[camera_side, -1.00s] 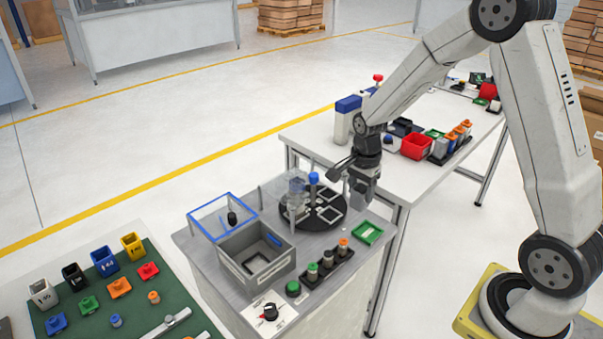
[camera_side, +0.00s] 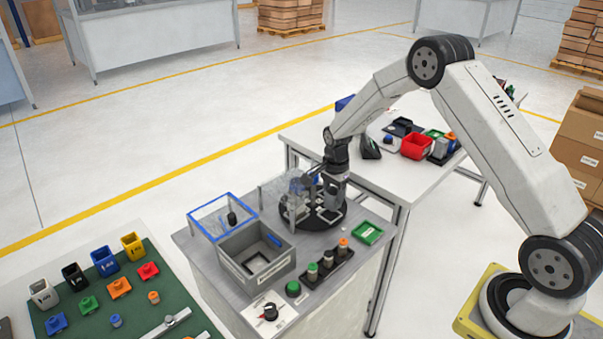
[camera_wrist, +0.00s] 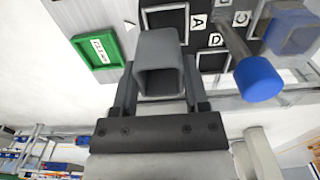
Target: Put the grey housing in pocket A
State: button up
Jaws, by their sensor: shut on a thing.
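My gripper (camera_wrist: 160,84) is shut on the grey housing (camera_wrist: 158,50), a hollow square block with its open end showing in the wrist view. In the side view my gripper (camera_side: 331,190) is low over the black round plate (camera_side: 296,222) with white-framed square pockets. In the wrist view, label A (camera_wrist: 197,22) lies beside a white-framed pocket (camera_wrist: 166,17), pocket A, just beyond the housing and partly hidden by it. The housing appears above the plate; I cannot tell the gap. Label D (camera_wrist: 215,40) is to the right of the housing.
A blue-capped post (camera_wrist: 258,80) stands close to the right of my gripper. A clear guard (camera_side: 275,190) is left of the plate. A green tray (camera_side: 367,233) lies to the right, and a grey open bin (camera_side: 283,262) and a black rack (camera_side: 327,266) are in front.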

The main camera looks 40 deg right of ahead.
aim_at(331, 202)
jog(key=shift+w+f, duration=0.2)
jog(key=shift+f, duration=0.05)
jog(key=shift+w+d+f, duration=0.1)
jog(key=shift+w+f, duration=0.2)
jog(key=shift+f, duration=1.55)
jog(key=shift+f, duration=0.15)
jog(key=o, duration=1.2)
jog(key=shift+o, duration=0.2)
jog(key=shift+r, duration=0.2)
notch_tip(331, 202, up, 12)
